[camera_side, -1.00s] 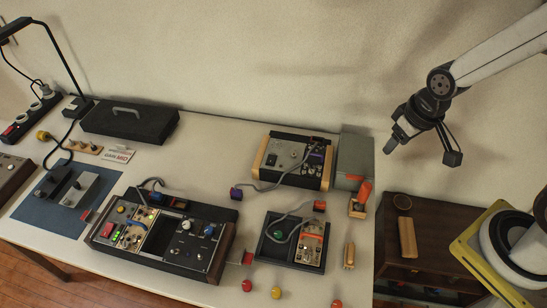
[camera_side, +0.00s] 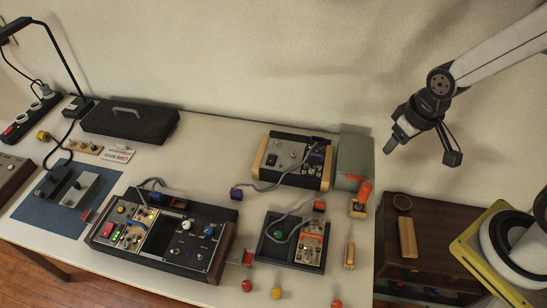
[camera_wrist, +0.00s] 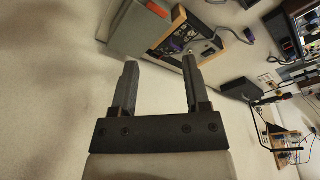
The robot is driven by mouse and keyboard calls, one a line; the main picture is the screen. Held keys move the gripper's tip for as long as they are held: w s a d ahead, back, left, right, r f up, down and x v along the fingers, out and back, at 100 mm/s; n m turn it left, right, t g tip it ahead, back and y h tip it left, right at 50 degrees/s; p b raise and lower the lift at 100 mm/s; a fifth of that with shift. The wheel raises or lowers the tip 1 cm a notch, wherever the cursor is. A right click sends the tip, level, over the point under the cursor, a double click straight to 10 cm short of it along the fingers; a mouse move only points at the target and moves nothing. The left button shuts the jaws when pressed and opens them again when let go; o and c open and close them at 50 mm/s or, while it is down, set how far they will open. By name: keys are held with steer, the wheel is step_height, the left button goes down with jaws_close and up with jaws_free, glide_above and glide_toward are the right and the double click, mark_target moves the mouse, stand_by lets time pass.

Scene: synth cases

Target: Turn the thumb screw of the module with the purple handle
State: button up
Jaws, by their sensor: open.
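A module with a purple handle (camera_side: 316,157) sits in the right part of a wood-sided case (camera_side: 270,158) at the back right of the table. Its thumb screw is too small to make out in the side view. In the wrist view the purple part (camera_wrist: 174,45) shows beyond my fingers, with the case tilted in the picture. My gripper (camera_side: 390,146) hangs in the air to the right of the case, well apart from it, beyond the table's right edge. Its two fingers (camera_wrist: 160,64) are spread, with nothing between them.
A grey box (camera_side: 353,160) stands close to the case's right side. A grey cable with a dark purple plug (camera_side: 236,193) lies left of the case. A larger console (camera_side: 165,260) and an open tray (camera_side: 268,250) stand in front. A wooden cabinet (camera_side: 440,240) is below my gripper.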

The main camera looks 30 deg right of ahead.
steer(key=m+g, duration=0.3)
steer(key=m, duration=0.9)
glide_above(312, 170)
steer(key=f, duration=1.3)
steer(key=shift+s, duration=0.2)
steer(key=shift+w+a+f, duration=0.1)
steer(key=shift+w+f, duration=0.1)
steer(key=shift+f, duration=0.15)
steer(key=shift+f, duration=0.1)
steer(key=shift+f, duration=3.8)
